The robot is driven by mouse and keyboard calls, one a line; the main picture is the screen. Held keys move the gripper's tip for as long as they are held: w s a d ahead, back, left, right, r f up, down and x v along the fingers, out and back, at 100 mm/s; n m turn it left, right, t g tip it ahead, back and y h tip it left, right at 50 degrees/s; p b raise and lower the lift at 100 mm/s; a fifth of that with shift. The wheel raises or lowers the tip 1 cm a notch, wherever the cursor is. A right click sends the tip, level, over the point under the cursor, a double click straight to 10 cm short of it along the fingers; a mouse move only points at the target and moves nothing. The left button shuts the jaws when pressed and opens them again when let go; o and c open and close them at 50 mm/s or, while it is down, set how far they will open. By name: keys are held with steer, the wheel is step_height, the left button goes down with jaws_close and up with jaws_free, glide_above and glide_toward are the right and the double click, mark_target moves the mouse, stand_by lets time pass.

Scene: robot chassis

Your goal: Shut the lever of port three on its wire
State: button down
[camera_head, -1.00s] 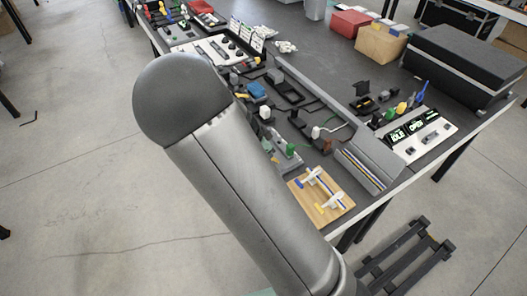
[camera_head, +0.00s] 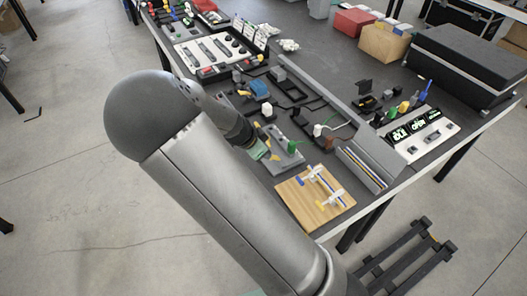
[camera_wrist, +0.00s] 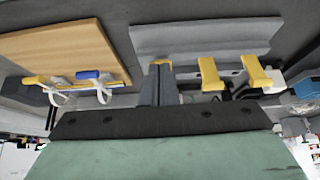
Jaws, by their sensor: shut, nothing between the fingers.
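My gripper (camera_wrist: 160,80) shows in the wrist view as two slim grey fingers pressed together, with nothing between them. An orange-yellow end shows at their tips, probably a lever mostly hidden behind them. Two yellow levers (camera_wrist: 210,72) (camera_wrist: 257,72) stand apart to their right, in front of a grey plate (camera_wrist: 205,37). I cannot read any port numbers, and the wire in port three cannot be made out. In the head view, my wrist (camera_head: 242,132) reaches beside a grey block (camera_head: 287,163) with a green piece on top; the fingertips are hidden there.
A wooden board (camera_head: 300,212) with white clamps lies close by; it also shows at left in the wrist view (camera_wrist: 60,45). A sloped grey panel (camera_head: 372,165) is to its right. Cables and small parts crowd the bench beyond. A black case (camera_head: 465,60) stands at the far right.

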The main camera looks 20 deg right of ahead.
steer(key=shift+a+f, duration=0.25)
steer(key=shift+a, duration=0.05)
steer(key=shift+d, duration=0.15)
stand_by(0.4)
steer(key=shift+w+d+f+b, duration=0.15)
steer(key=shift+d+b, duration=0.2)
steer(key=shift+d, duration=0.4)
step_height(320, 180, up, 5)
steer(key=p, duration=0.4)
steer(key=shift+d, duration=0.1)
steer(key=s+a+r+b, duration=0.1)
steer(key=a+r, duration=0.5)
steer(key=shift+s+a+r, duration=0.25)
steer(key=shift+s+a, duration=0.05)
steer(key=shift+a, duration=0.05)
steer(key=s+r+n+y, duration=0.2)
steer(key=s+n+y, duration=0.1)
steer(key=s+n, duration=0.5)
steer(key=s+d+r+n+y, duration=0.1)
steer(key=s+r+n+y, duration=0.2)
steer(key=s+n, duration=0.4)
steer(key=s, duration=0.8)
steer(key=shift+d+n+g, duration=0.3)
steer(key=shift+n+g, duration=0.1)
